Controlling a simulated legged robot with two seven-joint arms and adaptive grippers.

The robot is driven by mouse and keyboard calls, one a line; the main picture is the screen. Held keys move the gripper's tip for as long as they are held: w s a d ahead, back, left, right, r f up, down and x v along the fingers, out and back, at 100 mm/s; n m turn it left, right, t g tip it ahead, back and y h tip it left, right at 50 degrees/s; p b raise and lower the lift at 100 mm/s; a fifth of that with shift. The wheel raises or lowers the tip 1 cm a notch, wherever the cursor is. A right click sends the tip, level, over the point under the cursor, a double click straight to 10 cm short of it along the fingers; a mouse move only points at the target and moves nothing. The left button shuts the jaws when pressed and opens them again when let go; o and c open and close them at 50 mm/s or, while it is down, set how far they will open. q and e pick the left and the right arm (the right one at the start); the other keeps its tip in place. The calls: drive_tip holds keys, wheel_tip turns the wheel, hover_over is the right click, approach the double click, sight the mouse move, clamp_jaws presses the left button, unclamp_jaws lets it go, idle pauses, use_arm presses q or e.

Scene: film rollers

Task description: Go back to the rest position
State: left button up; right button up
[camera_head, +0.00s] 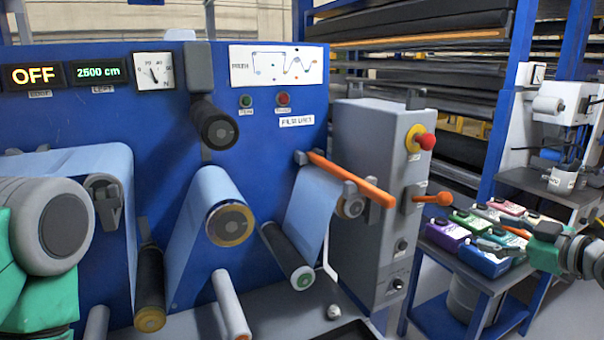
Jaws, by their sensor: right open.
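My right gripper (497,231) comes in from the right edge. Its dark fingers are apart, in front of or over several coloured boxes (484,258) on a small table; I cannot tell whether they touch them. I see nothing held in it. My left arm, grey and green, fills the lower left edge in front of the blue film machine (285,150). The left gripper itself cannot be made out. The machine carries light blue film (205,200) over several rollers, and its left display (33,76) reads OFF.
A grey control box (372,190) with a red knob (426,142) and an orange-ended lever (436,198) stands between machine and table. An orange bar (350,180) sticks out near it. Shelves with long dark rolls (430,28) stand behind. A white device (565,103) is at the far right.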

drive_tip(key=s+a+f+m+g+h+b, duration=0.1)
drive_tip(key=s+a+f+m+g+b, duration=0.3)
drive_tip(key=f, duration=0.8)
drive_tip(key=s+a+f+m+g+h+p, duration=0.1)
drive_tip(key=s+a+f+g, duration=0.1)
drive_tip(key=s+a+f, duration=0.75)
drive_tip(key=s+f+m+g+h+b, duration=0.1)
drive_tip(key=s+f+g, duration=0.2)
drive_tip(key=s+f, duration=0.6)
drive_tip(key=s+f+m+g+h+b, duration=0.2)
drive_tip(key=s+f+g, duration=0.2)
drive_tip(key=s+f, duration=0.5)
drive_tip(key=s, duration=0.4)
drive_tip(key=shift+s+a, duration=0.35)
drive_tip(key=shift+a, duration=0.05)
drive_tip(key=shift+a, duration=0.1)
